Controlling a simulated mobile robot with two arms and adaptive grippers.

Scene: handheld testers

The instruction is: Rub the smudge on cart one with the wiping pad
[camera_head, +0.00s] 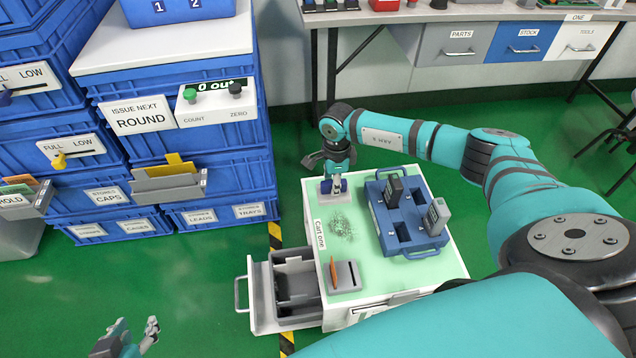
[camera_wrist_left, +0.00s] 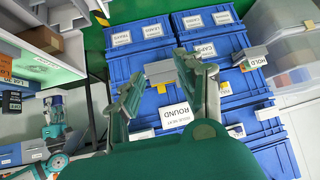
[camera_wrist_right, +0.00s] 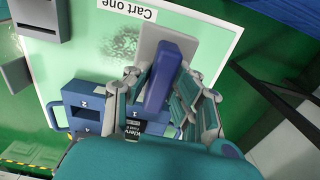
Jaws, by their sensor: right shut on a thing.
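Cart one (camera_head: 395,275) has a pale green top with a grey speckled smudge (camera_head: 342,226) on its left half. The smudge also shows in the right wrist view (camera_wrist_right: 124,42). My right gripper (camera_head: 337,184) is shut on the blue handle of the wiping pad (camera_wrist_right: 160,38), which has a flat grey plate. The pad is at the cart's far left corner, just beyond the smudge and beside it. I cannot tell whether its plate touches the top. My left gripper (camera_head: 132,342) is open and empty, low at the left, away from the cart; its spread fingers show in the left wrist view (camera_wrist_left: 168,95).
A blue tray (camera_head: 428,250) with handheld testers stands on the cart's right half. A small grey holder with an orange item (camera_head: 345,277) is at the near left. The cart's drawer (camera_head: 268,305) stands open at left. Blue crates (camera_head: 215,175) are stacked beyond it.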

